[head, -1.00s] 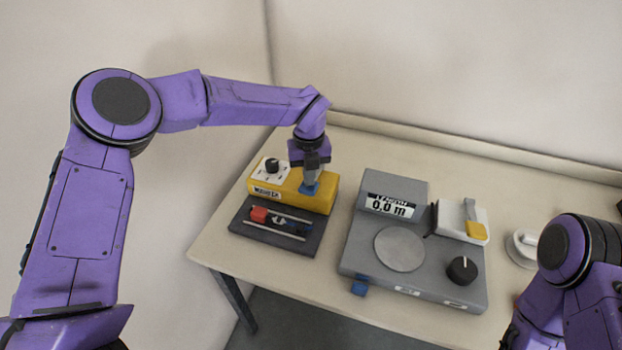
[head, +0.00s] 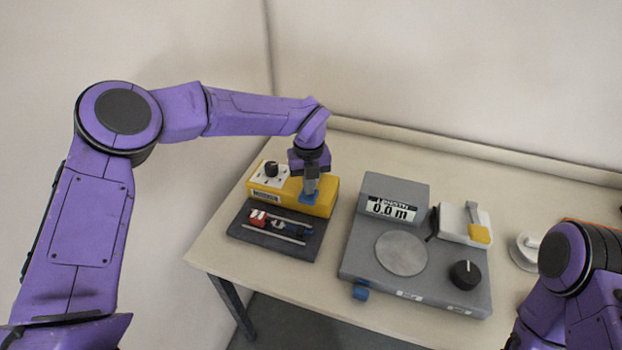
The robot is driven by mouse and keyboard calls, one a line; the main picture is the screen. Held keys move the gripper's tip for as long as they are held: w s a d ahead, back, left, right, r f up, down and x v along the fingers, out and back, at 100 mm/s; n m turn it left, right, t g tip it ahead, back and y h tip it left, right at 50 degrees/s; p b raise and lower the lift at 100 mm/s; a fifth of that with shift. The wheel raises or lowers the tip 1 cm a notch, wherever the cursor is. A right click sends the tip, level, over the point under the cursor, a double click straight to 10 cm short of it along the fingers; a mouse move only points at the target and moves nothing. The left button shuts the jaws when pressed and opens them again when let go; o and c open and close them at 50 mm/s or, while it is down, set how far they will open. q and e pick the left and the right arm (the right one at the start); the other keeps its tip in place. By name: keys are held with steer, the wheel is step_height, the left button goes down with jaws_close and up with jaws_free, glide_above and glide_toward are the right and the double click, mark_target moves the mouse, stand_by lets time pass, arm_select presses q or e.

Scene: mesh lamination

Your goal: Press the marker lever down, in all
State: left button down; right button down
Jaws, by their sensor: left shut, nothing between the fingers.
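The yellow marker box (head: 322,203) stands at the left of the table, with a black knob (head: 271,168) on a white panel and a label on its front. A blue lever pad (head: 308,197) sits on its right part. My left gripper (head: 309,194) is shut and points down onto the blue pad; its tips appear to touch it, but the contact is hard to make out. My right gripper is out of view; only part of my right arm shows at the lower right.
A dark tray (head: 247,238) with rails and a red and blue carriage (head: 259,218) lies before the box. To the right is a grey machine (head: 362,245) with a round plate, a "0,0 m" display (head: 391,209), a black knob (head: 465,274) and a white and yellow unit (head: 455,224).

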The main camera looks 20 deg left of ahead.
arm_select(q)
step_height(320, 180, up, 8)
steer(key=p, duration=0.5)
steer(key=shift+w, duration=0.1)
stand_by(0.6)
